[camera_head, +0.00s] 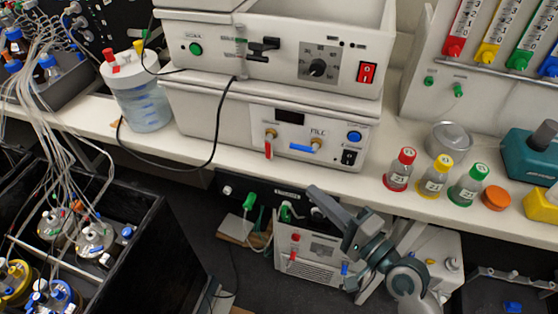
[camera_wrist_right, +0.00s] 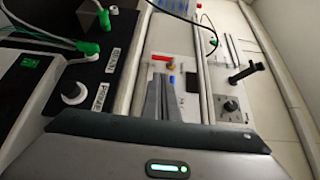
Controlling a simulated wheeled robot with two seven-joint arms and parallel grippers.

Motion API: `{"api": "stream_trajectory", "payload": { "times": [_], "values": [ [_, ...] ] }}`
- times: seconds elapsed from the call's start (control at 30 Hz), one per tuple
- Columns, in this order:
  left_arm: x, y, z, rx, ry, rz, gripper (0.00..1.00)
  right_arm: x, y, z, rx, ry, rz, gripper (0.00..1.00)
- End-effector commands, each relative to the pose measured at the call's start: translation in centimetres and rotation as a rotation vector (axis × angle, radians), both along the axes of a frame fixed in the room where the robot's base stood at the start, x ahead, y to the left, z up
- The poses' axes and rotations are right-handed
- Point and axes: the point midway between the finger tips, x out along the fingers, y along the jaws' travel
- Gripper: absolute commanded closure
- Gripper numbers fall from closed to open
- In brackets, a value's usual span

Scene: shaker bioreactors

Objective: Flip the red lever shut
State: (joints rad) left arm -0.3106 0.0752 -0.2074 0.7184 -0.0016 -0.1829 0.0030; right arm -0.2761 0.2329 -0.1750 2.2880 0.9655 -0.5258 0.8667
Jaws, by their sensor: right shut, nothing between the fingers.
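The red lever (camera_head: 268,149) hangs straight down from a brass valve on the front panel of the white lower bench unit (camera_head: 230,115). It also shows in the right wrist view (camera_wrist_right: 161,58), just beyond the fingertips. A blue lever (camera_head: 301,148) beside it lies sideways under the word FILL; it is partly visible in the right wrist view (camera_wrist_right: 172,80). My right gripper (camera_head: 316,192) is shut and empty, below and in front of the panel, apart from the red lever. Its grey fingers (camera_wrist_right: 160,80) point toward the panel. My left gripper is not in view.
Red, yellow and green capped bottles (camera_head: 433,178) stand on the bench right of the unit. A water jug (camera_head: 140,95) stands left. A black cable (camera_head: 217,130) hangs over the unit's left side. Another white device (camera_head: 310,255) with red and blue levers sits below the bench.

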Motion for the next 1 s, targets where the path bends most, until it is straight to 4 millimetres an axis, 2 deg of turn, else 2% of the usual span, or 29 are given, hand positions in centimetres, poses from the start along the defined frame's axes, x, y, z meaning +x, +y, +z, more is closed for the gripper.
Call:
{"api": "stream_trajectory", "payload": {
  "times": [0.27, 0.47, 0.77, 1.0],
  "values": [
    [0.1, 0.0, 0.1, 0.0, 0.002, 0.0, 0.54, 0.3, 0.2, 0.0, -0.001, 0.0, 0.0, 1.0],
    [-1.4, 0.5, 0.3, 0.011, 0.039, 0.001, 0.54, 1.7, 1.3, 0.1, 0.0, 0.0, -0.001, 1.0],
    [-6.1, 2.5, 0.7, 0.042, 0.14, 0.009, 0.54, 5.4, 4.2, 0.2, -0.001, 0.001, -0.001, 1.0],
    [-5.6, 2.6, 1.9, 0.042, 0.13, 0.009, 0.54, 8.6, 6.8, 0.3, -0.001, 0.0, 0.0, 1.0]
  ]
}}
